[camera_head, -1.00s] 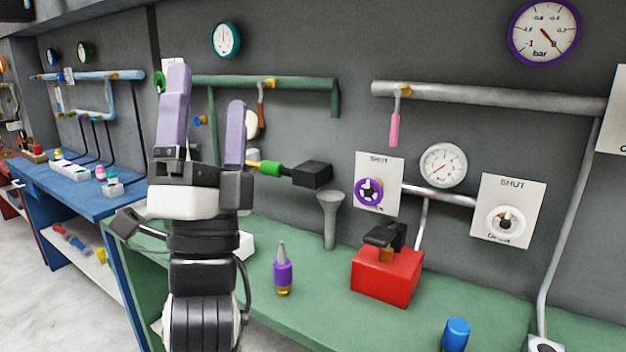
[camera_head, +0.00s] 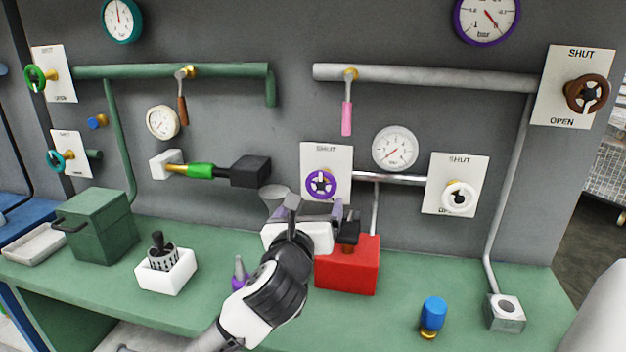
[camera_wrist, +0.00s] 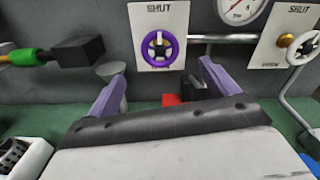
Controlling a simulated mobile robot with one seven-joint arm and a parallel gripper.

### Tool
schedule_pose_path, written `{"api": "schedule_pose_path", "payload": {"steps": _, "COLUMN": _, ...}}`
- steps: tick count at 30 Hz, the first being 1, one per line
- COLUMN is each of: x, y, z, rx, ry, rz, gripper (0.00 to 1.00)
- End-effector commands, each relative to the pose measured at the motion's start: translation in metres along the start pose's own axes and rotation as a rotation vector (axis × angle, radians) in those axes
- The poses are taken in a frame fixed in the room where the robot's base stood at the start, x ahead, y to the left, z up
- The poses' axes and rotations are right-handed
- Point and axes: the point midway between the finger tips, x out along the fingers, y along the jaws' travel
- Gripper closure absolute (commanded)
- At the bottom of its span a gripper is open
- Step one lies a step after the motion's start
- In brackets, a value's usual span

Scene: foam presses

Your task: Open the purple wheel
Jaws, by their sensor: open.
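The purple wheel (camera_head: 321,185) is a small handwheel with a pale mark on its rim, mounted on a white plate (camera_head: 314,154) on the grey wall. The plate reads SHUT at its top; the wheel covers much of its lower part. In the wrist view the purple wheel (camera_wrist: 159,49) is ahead, above and between my fingertips. My gripper (camera_wrist: 158,82) is open and empty, its two lilac fingers spread apart. In the head view my gripper (camera_head: 312,212) is in front of and just below the wheel, apart from it as far as I can tell.
A red box (camera_head: 346,268) with a black-topped part stands on the green bench (camera_head: 405,290) below the wheel. A white wheel (camera_head: 459,196) is to the right, and a pink-handled lever (camera_head: 347,118) hangs above. A grey funnel (camera_wrist: 111,70) is left of the plate.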

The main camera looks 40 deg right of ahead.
Motion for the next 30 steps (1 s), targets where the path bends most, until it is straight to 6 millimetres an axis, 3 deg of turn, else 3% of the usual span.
{"api": "schedule_pose_path", "payload": {"steps": 9, "x": 0.069, "y": -0.001, "z": 0.004, "rx": -0.005, "ry": 0.002, "rz": 0.000, "gripper": 0.14}}
{"api": "schedule_pose_path", "payload": {"steps": 15, "x": 0.099, "y": -0.001, "z": 0.003, "rx": -0.004, "ry": 0.000, "rz": -0.001, "gripper": 0.14}}
{"api": "schedule_pose_path", "payload": {"steps": 21, "x": 0.112, "y": 0.000, "z": 0.001, "rx": -0.003, "ry": -0.002, "rz": -0.001, "gripper": 0.14}}
{"api": "schedule_pose_path", "payload": {"steps": 29, "x": 0.113, "y": 0.000, "z": 0.001, "rx": -0.003, "ry": -0.002, "rz": -0.001, "gripper": 0.14}}
{"api": "schedule_pose_path", "payload": {"steps": 30, "x": 0.113, "y": 0.000, "z": 0.001, "rx": -0.003, "ry": -0.002, "rz": -0.001, "gripper": 0.18}}
